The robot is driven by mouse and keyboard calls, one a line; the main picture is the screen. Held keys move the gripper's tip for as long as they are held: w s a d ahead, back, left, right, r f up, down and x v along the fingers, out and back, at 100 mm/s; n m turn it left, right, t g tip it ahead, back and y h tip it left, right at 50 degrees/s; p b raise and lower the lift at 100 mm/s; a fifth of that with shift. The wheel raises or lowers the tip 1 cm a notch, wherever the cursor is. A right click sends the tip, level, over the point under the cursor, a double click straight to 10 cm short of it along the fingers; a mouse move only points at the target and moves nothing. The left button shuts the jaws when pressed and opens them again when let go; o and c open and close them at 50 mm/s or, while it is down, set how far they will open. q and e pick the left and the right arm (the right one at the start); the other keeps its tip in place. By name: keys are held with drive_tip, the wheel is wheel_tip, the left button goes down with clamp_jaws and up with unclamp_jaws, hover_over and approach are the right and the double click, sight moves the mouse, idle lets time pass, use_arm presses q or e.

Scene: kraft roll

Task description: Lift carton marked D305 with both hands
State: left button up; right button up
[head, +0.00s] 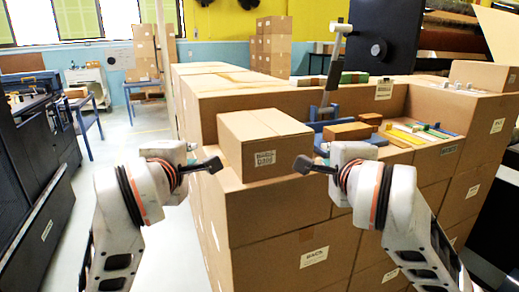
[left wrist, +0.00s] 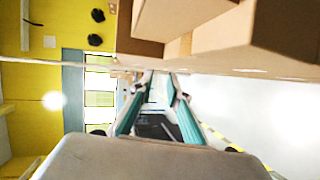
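A brown carton (head: 250,135) with a printed label sits on top of the near corner of a stack of larger cartons. Its label is too small to read surely. My left gripper (head: 211,165) is just left of the carton's lower front, apart from it. In the left wrist view its two teal-padded fingers (left wrist: 160,88) stand apart with nothing between them.
The stacked cartons (head: 270,205) form a block beneath, with more boxes behind. Blue trays (head: 325,126) and brown blocks (head: 347,131) lie right of the carton. Open floor (head: 138,150) lies to the left.

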use_arm(q)
drive_tip(key=shift+w+f, duration=0.1)
drive_tip(key=shift+w, duration=0.15)
use_arm(e)
drive_tip(key=shift+w+f, duration=0.1)
drive_tip(key=shift+w, duration=0.1)
